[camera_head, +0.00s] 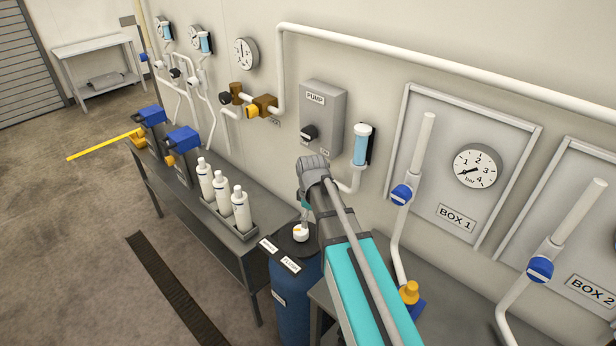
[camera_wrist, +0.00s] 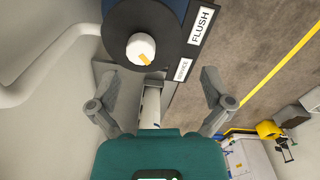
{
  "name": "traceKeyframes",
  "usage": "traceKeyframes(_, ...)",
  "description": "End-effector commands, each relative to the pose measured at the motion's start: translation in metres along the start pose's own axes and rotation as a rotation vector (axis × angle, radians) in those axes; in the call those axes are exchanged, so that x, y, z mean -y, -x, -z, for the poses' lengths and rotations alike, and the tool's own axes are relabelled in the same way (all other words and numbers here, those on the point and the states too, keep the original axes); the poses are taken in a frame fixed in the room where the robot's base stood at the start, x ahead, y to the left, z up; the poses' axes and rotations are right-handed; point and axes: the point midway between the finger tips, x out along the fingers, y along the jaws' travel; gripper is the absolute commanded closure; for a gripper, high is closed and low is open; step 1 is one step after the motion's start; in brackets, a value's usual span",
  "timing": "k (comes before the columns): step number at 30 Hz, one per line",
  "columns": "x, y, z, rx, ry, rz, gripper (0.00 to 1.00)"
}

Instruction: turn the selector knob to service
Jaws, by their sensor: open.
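The selector knob (camera_wrist: 140,50) is white with a yellow mark and sits on a dark round head. In the wrist view the mark points down and slightly right, not squarely at either label. The FLUSH label (camera_wrist: 202,26) and the smaller SERVICE label (camera_wrist: 182,70) are to the knob's right. In the head view the knob (camera_head: 300,233) tops a blue tank (camera_head: 291,300). My gripper (camera_wrist: 158,76) is open and empty, its fingers apart, with the knob beyond the fingertips and slightly left of their middle. In the head view my arm partly hides the gripper.
A bench with white bottles (camera_head: 222,192) stands left of the tank. The PUMP box (camera_head: 322,112) is on the wall behind. Right of my arm are pipes with blue valves (camera_head: 401,194) and a gauge (camera_head: 477,167). The floor at left is largely clear.

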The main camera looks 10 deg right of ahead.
Motion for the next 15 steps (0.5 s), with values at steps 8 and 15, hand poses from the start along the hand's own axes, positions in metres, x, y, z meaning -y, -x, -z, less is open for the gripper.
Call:
traceKeyframes(8, 0.019, 0.001, -0.026, 0.0, -0.2, 0.0, 0.0)
traceKeyframes(15, 0.034, 0.002, -0.047, 0.0, -0.373, 0.0, 0.0)
